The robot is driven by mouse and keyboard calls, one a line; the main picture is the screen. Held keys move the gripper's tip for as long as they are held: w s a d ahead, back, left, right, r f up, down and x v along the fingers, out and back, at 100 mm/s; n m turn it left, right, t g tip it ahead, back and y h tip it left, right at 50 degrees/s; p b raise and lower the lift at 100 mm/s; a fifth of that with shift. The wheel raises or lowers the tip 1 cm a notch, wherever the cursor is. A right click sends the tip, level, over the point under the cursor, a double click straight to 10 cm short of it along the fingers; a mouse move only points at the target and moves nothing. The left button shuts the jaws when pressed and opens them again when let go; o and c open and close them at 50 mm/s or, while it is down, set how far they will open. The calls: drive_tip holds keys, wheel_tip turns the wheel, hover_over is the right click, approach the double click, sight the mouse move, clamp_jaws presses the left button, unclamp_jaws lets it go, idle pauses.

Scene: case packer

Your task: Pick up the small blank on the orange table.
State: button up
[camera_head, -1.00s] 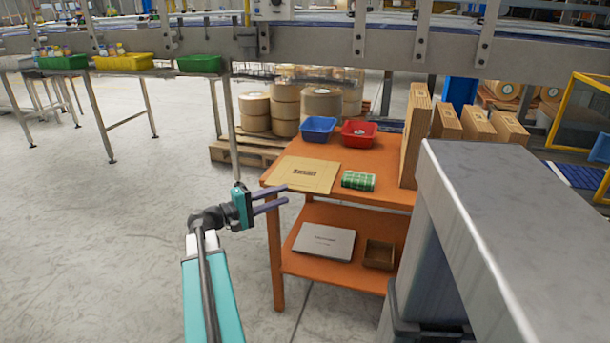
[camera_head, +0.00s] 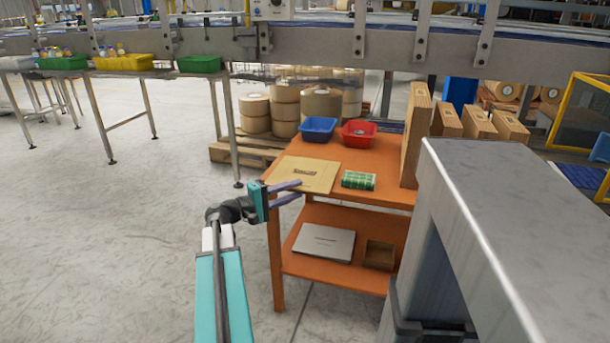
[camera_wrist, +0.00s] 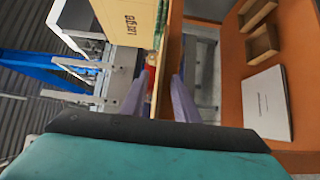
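The small blank (camera_head: 322,179) is a flat tan cardboard sheet with a dark printed label. It lies on the left part of the top of the orange table (camera_head: 388,191), near the front left corner. It also shows at the top of the wrist view (camera_wrist: 116,26). My gripper (camera_head: 301,190) is open and empty, its two purple fingers apart at the table's left front edge. In the head view the fingertips overlap the blank's front left part. In the wrist view the fingers (camera_wrist: 168,92) point toward the table edge. I cannot tell whether they touch the blank.
A green-patterned bundle (camera_head: 358,180) lies right of the blank. Blue (camera_head: 318,129) and red (camera_head: 358,133) bins stand behind. A tall carton (camera_head: 416,135) stands at the right. The lower shelf holds a grey flat item (camera_head: 324,242) and a brown tray (camera_head: 379,255). The left floor is clear.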

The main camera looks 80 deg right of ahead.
idle(0.4)
clamp_jaws()
drive_tip(key=shift+r, duration=0.1)
drive_tip(key=s+a+r+p, duration=0.4)
drive_tip(key=s+a, duration=0.1)
drive_tip(key=a, duration=0.1)
drive_tip(key=shift+s+r, duration=0.25)
drive_tip(key=shift+s, duration=0.1)
idle(0.6)
drive_tip(key=shift+s+p, duration=0.1)
drive_tip(key=shift+p, duration=0.75)
